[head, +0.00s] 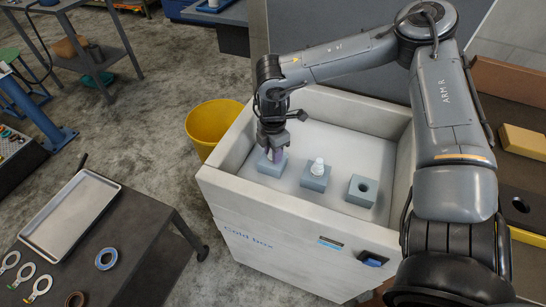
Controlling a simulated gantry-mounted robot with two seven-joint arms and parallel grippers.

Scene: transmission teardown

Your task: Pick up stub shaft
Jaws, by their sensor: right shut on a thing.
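My right gripper (275,148) points down into the left part of the white cold box (300,247). It is shut on a small purplish-grey part (276,156), which I take to be the stub shaft. The fingers hide much of the part. It is at the top of the left blue-grey block (270,168); I cannot tell whether it still sits in the block's hole. My left gripper is not in view.
In the cold box, a middle block (317,184) holds a white stepped part (318,167), and a right block (360,195) has an empty hole. A yellow bucket (206,125) stands behind left. A dark table with a metal tray (70,218) and rings is at lower left.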

